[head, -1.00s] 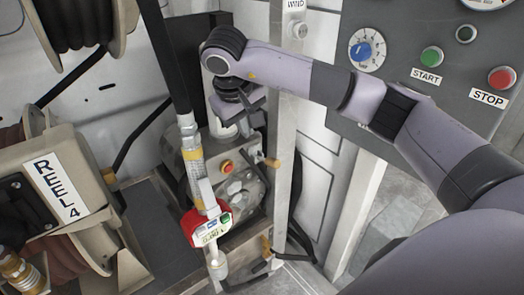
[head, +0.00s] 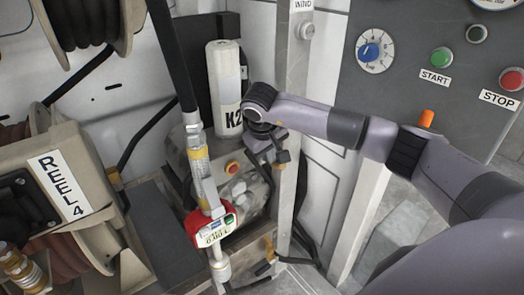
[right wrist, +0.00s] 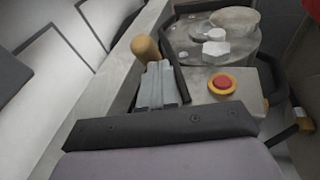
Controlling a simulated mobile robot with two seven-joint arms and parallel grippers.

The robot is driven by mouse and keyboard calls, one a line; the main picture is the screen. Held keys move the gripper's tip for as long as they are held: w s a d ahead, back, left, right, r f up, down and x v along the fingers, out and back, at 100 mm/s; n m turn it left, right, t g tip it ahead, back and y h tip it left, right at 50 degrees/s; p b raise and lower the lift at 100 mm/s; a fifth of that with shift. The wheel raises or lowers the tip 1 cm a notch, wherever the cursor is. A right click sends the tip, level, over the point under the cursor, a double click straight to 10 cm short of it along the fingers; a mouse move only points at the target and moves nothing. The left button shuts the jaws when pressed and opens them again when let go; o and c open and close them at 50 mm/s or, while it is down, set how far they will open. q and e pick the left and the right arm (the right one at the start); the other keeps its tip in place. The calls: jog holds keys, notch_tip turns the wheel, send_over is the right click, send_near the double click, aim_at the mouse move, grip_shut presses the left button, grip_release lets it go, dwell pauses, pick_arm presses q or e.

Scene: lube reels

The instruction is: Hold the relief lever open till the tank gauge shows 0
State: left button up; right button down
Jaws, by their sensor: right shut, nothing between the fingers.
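A lever with a round wooden knob (right wrist: 146,48) shows in the right wrist view beside the metal post. My right gripper (right wrist: 158,80) is shut and empty, its tips right by this knob; I cannot tell whether they touch it. In the head view my right gripper (head: 281,160) is at the post and hides this knob. My left gripper is out of view.
A white cylinder marked K2 (head: 225,80) stands behind the gripper. A red button on yellow (head: 231,168) is close by. A red-bodied hose meter (head: 199,227) hangs in front. Reel 4 (head: 57,185) is at the left; the control panel (head: 400,40) is at the right.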

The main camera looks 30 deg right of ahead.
dwell(0.4)
pick_arm(q)
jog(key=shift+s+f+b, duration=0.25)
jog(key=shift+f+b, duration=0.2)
jog(key=shift+b, duration=0.05)
pick_arm(e)
jog(key=shift+s+d+f+t, duration=0.1)
jog(key=shift+s+f+t, duration=0.15)
jog(key=shift+t, duration=0.05)
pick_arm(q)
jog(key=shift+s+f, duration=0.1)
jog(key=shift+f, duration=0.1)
pick_arm(e)
jog(key=shift+f, duration=0.1)
jog(key=shift+s+f+t+b, duration=0.6)
jog(key=shift+f+t+b, duration=0.35)
jog(key=shift+b, duration=0.25)
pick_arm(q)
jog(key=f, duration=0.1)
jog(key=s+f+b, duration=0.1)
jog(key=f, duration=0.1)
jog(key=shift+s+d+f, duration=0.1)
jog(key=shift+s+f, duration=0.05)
pick_arm(e)
jog(key=f, duration=0.1)
jog(key=s+f, duration=0.1)
jog(key=f, duration=0.1)
jog(key=shift+s+d+f, duration=0.1)
jog(key=shift+s, duration=0.05)
